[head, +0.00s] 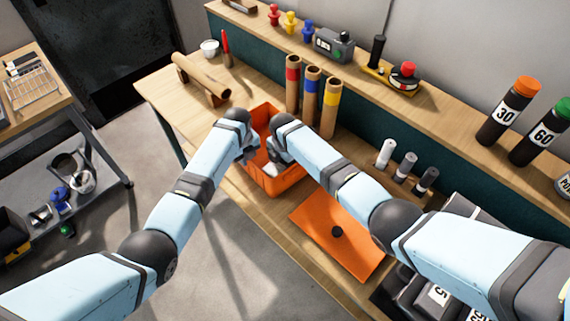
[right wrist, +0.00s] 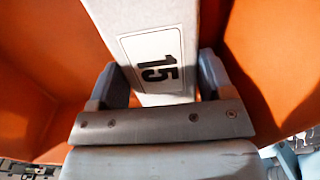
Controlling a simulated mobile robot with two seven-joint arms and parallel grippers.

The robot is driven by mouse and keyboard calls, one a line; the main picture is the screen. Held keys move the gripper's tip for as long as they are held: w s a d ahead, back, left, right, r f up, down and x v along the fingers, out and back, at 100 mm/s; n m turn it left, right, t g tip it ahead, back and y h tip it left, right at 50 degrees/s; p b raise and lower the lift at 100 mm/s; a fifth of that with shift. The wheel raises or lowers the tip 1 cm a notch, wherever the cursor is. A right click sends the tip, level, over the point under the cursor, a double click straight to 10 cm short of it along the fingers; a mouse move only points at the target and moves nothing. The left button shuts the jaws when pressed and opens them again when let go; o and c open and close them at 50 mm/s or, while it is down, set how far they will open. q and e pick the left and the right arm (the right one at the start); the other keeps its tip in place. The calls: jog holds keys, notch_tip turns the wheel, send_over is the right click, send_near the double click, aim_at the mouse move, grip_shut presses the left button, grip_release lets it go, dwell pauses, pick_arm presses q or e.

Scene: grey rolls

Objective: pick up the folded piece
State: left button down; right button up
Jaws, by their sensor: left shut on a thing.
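The orange bin (head: 277,186) stands on the bench, and both my grippers reach down into it. A pale piece (head: 270,169) shows in part between them; I take it for the folded piece. In the right wrist view the pale piece (right wrist: 150,15) carries a label reading 15. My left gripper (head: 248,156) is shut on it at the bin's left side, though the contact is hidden. My right gripper (right wrist: 162,85) has one finger on each side of the piece. Whether those fingers press on it is not clear.
A brown roll (head: 202,77) lies on a stand at the back left. Small grey rolls (head: 405,166) stand upright to the right.

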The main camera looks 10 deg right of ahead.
notch_tip(320, 180, up, 18)
dwell(0.6)
pick_arm(q)
jog(key=c, duration=1.2)
grip_release()
notch_tip(320, 180, up, 12)
